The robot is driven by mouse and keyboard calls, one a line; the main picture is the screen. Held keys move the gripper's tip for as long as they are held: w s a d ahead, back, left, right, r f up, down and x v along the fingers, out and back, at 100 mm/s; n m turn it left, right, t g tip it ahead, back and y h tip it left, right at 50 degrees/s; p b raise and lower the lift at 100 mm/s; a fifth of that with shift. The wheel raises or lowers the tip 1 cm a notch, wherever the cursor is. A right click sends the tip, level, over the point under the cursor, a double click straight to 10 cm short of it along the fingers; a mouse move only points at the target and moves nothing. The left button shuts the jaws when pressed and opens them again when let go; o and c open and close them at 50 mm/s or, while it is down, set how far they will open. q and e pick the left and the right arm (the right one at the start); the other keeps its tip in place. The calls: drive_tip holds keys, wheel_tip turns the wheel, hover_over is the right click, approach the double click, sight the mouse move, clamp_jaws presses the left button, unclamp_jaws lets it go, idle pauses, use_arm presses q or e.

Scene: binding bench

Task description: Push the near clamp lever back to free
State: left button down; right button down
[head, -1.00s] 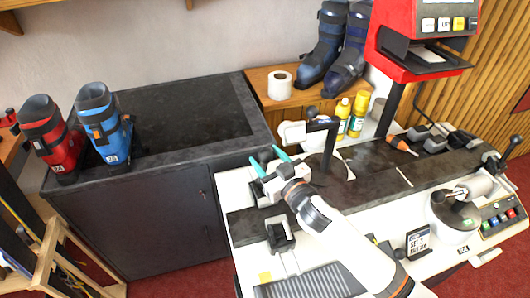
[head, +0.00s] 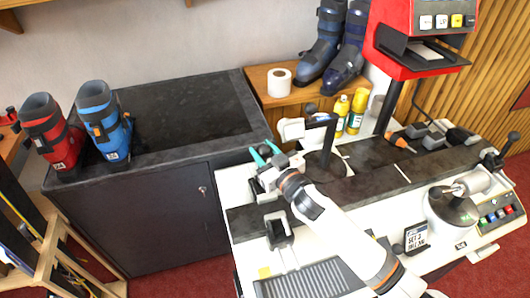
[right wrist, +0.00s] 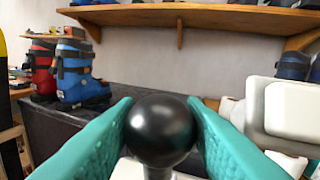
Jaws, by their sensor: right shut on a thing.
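My right gripper (head: 264,152) is over the front-left part of the white bench, its teal fingers pointing away from me. In the right wrist view its fingers are shut on a round black knob (right wrist: 160,130), one finger on each side. A pale stem shows just below the knob; the rest of this lever is hidden. In the head view the gripper covers the knob and its lever. A white clamp part (head: 291,129) stands just behind and to the right of the gripper. My left gripper is not in view.
A second black-knobbed lever (head: 311,109) stands behind the gripper. A dark cabinet (head: 150,215) carries red (head: 52,135) and blue (head: 103,122) ski boots at left. A black clip-like fixture (head: 279,232) sits in front. A red machine (head: 420,55) rises at right.

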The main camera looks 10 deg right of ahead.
drive_tip(key=w, duration=0.3)
drive_tip(key=w+a, duration=0.1)
drive_tip(key=w, duration=0.1)
drive_tip(key=shift+w+r+b, duration=0.3)
drive_tip(key=shift+b, duration=0.05)
drive_tip(key=c, duration=1)
unclamp_jaws()
drive_tip(key=shift+o, duration=0.2)
drive_tip(key=b+v, duration=0.2)
drive_tip(key=v, duration=1)
